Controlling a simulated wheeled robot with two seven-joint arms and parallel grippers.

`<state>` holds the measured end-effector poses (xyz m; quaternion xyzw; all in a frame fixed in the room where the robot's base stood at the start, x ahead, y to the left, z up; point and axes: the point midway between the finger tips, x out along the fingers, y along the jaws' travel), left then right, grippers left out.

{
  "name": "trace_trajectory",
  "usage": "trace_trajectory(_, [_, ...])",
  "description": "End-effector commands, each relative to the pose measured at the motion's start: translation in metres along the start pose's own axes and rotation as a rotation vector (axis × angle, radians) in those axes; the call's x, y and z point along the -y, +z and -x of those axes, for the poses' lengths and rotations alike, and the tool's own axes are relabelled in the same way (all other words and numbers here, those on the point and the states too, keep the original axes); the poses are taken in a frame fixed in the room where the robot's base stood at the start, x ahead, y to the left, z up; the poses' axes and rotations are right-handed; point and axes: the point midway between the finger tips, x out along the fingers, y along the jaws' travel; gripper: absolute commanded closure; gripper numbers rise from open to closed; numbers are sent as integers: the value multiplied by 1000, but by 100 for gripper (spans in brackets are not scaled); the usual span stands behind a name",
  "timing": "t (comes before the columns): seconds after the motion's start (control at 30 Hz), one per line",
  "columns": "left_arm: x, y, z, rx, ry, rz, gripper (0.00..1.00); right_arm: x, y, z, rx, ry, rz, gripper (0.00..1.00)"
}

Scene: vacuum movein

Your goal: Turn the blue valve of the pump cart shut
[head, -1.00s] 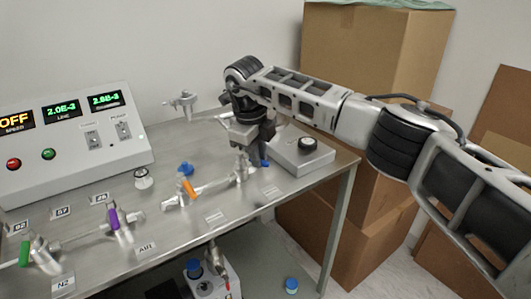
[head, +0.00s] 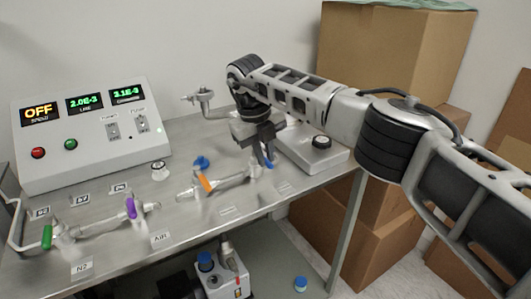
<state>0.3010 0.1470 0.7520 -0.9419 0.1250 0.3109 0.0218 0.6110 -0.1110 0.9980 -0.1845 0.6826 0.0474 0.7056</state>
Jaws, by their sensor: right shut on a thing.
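The blue valve handle (head: 269,159) is on the metal piping at the right part of the bench top. My right gripper (head: 263,146) reaches down over it and is shut on it; the fingers hide its upper part. The handle's lower end shows below the fingers, slightly tilted. The valve body under it is partly hidden. The pump (head: 222,281) stands on the lower shelf, with a pipe rising from it. My left gripper is not in view.
An orange handle (head: 205,184), a purple handle (head: 131,208) and a green handle (head: 47,237) sit on piping to the left. A control panel (head: 95,135) stands behind. A grey box (head: 308,148) is right of my gripper. Cardboard boxes (head: 385,60) stand beyond the bench.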

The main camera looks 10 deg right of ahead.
Motion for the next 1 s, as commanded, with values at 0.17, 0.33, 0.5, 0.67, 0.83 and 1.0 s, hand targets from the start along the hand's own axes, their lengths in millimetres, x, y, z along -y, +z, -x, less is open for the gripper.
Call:
trace_trajectory(0.17, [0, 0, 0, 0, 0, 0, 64, 0, 0, 1, 1, 1, -3, 100])
trace_trajectory(0.33, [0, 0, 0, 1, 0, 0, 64, 0, 0, 1, 1, 1, -2, 65])
trace_trajectory(0.5, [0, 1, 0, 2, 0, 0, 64, 0, 0, 0, 1, 1, -1, 65])
trace_trajectory(0.67, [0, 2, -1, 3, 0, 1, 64, 0, 0, 4, 2, 1, 0, 65])
trace_trajectory(0.83, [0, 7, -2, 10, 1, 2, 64, 0, 1, 28, 5, 0, 0, 65])
trace_trajectory(1.0, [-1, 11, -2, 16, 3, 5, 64, -1, 1, 70, 6, 0, -2, 65])
